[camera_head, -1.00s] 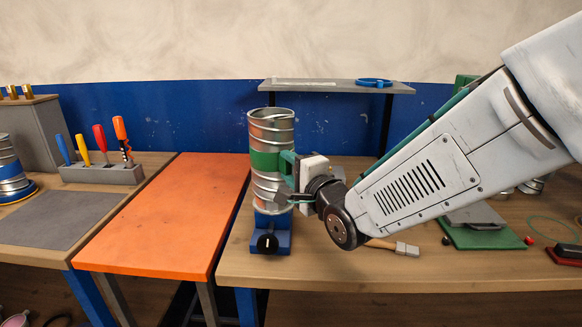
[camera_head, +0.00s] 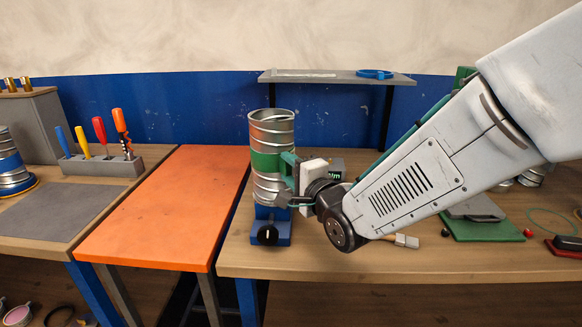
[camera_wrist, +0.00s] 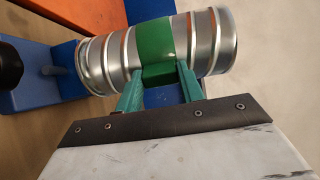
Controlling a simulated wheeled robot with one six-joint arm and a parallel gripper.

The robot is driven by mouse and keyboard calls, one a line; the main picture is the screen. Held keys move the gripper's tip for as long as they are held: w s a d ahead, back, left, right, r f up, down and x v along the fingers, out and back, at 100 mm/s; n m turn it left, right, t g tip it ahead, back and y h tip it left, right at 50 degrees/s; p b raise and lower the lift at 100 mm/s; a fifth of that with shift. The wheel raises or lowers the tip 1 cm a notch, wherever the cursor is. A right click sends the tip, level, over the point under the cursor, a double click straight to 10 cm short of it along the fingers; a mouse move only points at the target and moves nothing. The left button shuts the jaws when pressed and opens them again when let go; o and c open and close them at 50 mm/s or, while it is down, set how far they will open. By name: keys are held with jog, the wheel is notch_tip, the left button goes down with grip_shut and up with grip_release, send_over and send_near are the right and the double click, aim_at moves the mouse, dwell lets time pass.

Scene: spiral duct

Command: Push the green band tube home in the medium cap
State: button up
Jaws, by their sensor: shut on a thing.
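The green band tube (camera_head: 271,135) is a ribbed silver spiral duct with a green band around its middle. It stands upright on a blue holder (camera_head: 270,226) with a black knob, near the front left of the wooden bench. My gripper (camera_head: 287,177) is shut on the tube from the right, at and just below the green band. The lower end meets the blue holder (camera_wrist: 68,85). I cannot pick out the medium cap clearly; the joint at the tube's foot is small and partly hidden.
An orange board (camera_head: 165,205) lies left of the tube, with a grey tool rack (camera_head: 103,166) beyond it. A raised grey shelf (camera_head: 330,77) with a blue ring stands behind. A brush (camera_head: 405,241) and a green-based tool (camera_head: 480,222) lie right, under my arm.

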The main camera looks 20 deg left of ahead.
jog(key=shift+f, duration=0.6)
jog(key=o, duration=1.3)
jog(key=shift+c, duration=0.2)
jog(key=v, duration=0.8)
jog(key=shift+a, duration=0.1)
